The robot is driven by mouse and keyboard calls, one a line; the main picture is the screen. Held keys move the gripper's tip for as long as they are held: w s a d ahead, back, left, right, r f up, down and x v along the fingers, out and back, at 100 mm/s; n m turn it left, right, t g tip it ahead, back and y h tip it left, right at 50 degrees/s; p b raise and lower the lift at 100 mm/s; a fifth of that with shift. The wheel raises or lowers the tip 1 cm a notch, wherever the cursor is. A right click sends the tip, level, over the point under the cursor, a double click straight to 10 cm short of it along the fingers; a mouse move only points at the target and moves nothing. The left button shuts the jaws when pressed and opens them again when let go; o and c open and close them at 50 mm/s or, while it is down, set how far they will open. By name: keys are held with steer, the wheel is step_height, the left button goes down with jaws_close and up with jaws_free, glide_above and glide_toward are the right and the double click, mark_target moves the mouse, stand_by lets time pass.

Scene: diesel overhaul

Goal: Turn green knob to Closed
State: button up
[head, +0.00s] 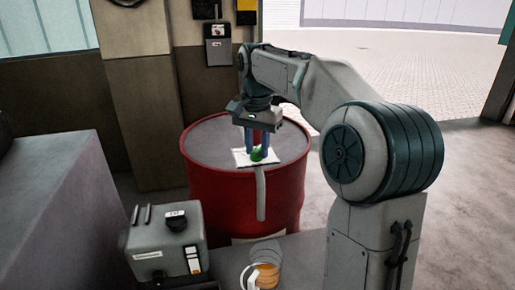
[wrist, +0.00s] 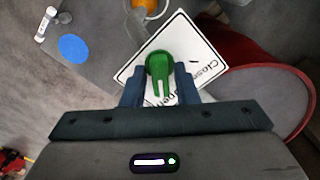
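The green knob (wrist: 160,67) sits on a white label plate (wrist: 137,70) in the wrist view. It also shows in the head view (head: 257,155), on the plate (head: 241,158) over the red drum. The knob's marked grip points down in the wrist view. "Closed" and part of "Open" are printed to its right. My gripper (wrist: 160,84) has one blue finger on each side of the knob. Pale gaps show between the fingers and the knob's grip, so it looks open around the knob. Fingertip contact is unclear. In the head view my gripper (head: 258,148) points down.
A grey box (head: 165,248) and a glass mug (head: 264,274) stand on a grey surface in front. A blue disc (wrist: 73,48) shows in the wrist view. Open floor lies to the right.

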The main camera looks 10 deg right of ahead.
steer(key=shift+c, duration=1.4)
steer(key=shift+r+n+p, duration=0.1)
steer(key=shift+n+p, duration=0.45)
steer(key=shift+n, duration=0.85)
steer(key=n+p, duration=0.1)
steer(key=n, duration=0.3)
steer(key=shift+a, duration=0.15)
steer(key=n+p, duration=0.1)
steer(key=n, duration=0.3)
steer(key=shift+n+p, duration=0.3)
steer(key=shift+p, duration=0.1)
steer(key=n+p, duration=0.1)
steer(key=n, duration=0.3)
steer(key=shift+a+n, duration=0.1)
steer(key=shift+n, duration=0.2)
steer(key=o, duration=1.5)
